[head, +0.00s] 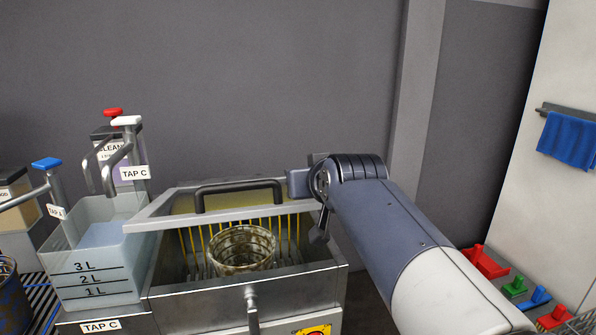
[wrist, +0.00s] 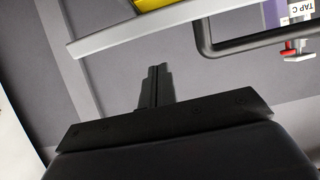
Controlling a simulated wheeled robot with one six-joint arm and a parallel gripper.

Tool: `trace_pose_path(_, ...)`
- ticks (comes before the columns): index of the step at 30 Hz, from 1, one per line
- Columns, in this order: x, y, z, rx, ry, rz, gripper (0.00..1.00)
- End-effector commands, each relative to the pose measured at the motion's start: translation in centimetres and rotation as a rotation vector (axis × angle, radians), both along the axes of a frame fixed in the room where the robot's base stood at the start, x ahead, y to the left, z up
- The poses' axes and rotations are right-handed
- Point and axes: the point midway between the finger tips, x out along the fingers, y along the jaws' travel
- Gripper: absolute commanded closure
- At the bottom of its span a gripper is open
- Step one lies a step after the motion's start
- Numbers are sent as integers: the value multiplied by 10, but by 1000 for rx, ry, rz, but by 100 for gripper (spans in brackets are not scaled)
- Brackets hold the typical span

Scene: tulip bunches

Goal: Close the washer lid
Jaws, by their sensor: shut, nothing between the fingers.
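The washer (head: 245,300) is a steel box at the lower middle of the head view. Its lid (head: 230,214) has a pale metal frame and a black bar handle (head: 240,186), and stands partly raised over the open tub. In the wrist view, the lid edge (wrist: 170,30) and black handle (wrist: 245,45) cross the top. My gripper (head: 319,236) is by the lid's right end in the head view, partly hidden by my arm. Its fingers (wrist: 155,85) are together and empty in the wrist view; I cannot tell whether they touch the lid.
A dirty ribbed bucket (head: 241,252) sits inside the washer. A clear measuring tank (head: 95,268) and taps (head: 127,150) stand close on the left. A grey wall (head: 260,80) is behind.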

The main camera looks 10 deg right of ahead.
Motion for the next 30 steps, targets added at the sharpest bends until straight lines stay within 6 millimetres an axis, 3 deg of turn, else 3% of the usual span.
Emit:
trace_pose_path(1,-4,0,-22,0,0,0,100)
trace_pose_path(3,-8,0,-39,0,-2,-1,100)
trace_pose_path(12,-24,0,-97,-1,-1,0,100)
trace_pose_path(21,-30,0,-126,0,-1,0,100)
trace_pose_path(30,-31,0,-131,0,-2,0,100)
